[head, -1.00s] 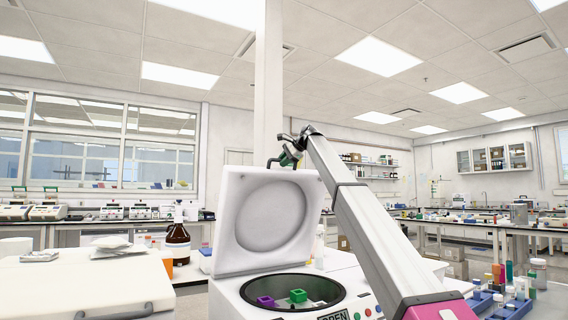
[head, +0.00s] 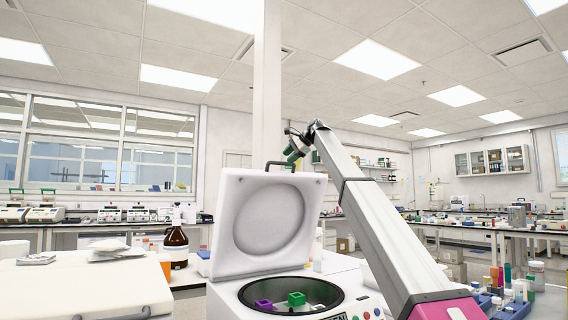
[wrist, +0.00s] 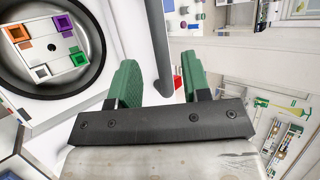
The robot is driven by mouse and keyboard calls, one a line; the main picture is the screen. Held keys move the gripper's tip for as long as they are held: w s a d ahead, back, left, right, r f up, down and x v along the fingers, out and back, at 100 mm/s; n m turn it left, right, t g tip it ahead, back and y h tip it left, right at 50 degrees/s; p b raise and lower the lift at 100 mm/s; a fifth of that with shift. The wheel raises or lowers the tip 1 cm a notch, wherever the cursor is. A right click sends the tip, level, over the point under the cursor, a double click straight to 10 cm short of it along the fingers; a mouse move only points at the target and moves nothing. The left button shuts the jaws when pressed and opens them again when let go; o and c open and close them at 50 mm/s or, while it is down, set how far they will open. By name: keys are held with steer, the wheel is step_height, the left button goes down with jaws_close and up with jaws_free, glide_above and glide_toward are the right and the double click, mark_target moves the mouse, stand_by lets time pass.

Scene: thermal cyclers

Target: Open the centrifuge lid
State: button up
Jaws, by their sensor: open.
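The white centrifuge (head: 235,297) stands at the lower middle of the head view. Its lid (head: 228,225) is raised and stands upright behind the round bowl, with a dark handle (head: 281,164) on its top edge. My gripper (head: 295,148) is just above and right of this handle. In the wrist view my gripper's green fingers (wrist: 160,80) are spread apart, with a grey bar (wrist: 157,45), apparently the handle, showing between them; I cannot tell if they touch it. The open bowl holds a rotor (wrist: 50,48) with orange, purple, green and white inserts.
A brown bottle (head: 175,246) stands left of the centrifuge, beside a white bench unit (head: 75,285) at the lower left. Blue racks with small tubes (head: 508,305) sit at the lower right.

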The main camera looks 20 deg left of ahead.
steer(key=v, duration=0.5)
steer(key=shift+d, duration=0.15)
